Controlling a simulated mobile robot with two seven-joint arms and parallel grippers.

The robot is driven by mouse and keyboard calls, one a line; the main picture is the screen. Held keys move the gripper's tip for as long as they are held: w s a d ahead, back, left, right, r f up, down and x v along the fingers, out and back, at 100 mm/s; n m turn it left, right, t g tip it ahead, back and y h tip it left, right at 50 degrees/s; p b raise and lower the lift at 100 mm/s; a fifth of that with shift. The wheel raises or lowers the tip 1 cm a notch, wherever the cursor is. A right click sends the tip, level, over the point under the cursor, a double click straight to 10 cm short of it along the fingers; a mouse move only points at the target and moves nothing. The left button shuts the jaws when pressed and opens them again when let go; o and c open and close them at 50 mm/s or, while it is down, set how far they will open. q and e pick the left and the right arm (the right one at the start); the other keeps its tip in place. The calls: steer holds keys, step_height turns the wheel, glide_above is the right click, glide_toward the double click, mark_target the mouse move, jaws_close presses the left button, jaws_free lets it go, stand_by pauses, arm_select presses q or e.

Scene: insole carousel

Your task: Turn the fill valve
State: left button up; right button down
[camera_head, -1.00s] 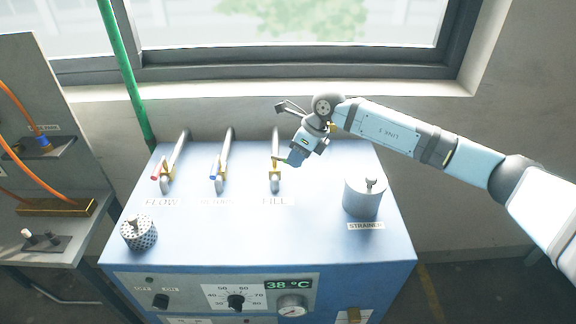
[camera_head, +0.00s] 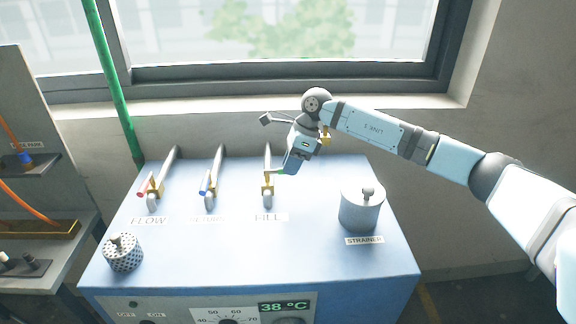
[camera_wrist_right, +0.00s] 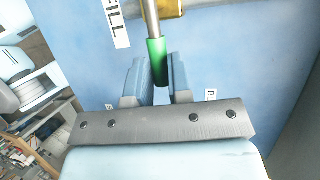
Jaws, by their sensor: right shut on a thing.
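The fill valve (camera_head: 267,190) is a brass body on a grey pipe above the FILL label, on top of the blue machine. Its lever has a green grip (camera_wrist_right: 157,62), which shows in the right wrist view. My right gripper (camera_head: 285,170) comes in from the right at the fill valve. In the right wrist view its two blue fingers (camera_wrist_right: 162,75) are shut on the green grip, one on each side. The finger contact is partly hidden in the head view. My left gripper is not in view.
The flow valve (camera_head: 147,188) with a red handle and another valve (camera_head: 207,188) with a blue handle stand to the left. A strainer pot (camera_head: 359,211) stands at the right, and a perforated basket (camera_head: 123,253) at the front left. A green pipe (camera_head: 115,85) rises behind.

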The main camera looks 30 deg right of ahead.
steer(key=shift+r, duration=0.15)
steer(key=c, duration=1.1)
jaws_free()
steer(key=shift+w, duration=0.1)
steer(key=shift+o, duration=0.2)
steer(key=b+v, duration=0.1)
steer(key=v, duration=1.2)
steer(key=shift+d+r, duration=0.2)
steer(key=shift+r, duration=0.1)
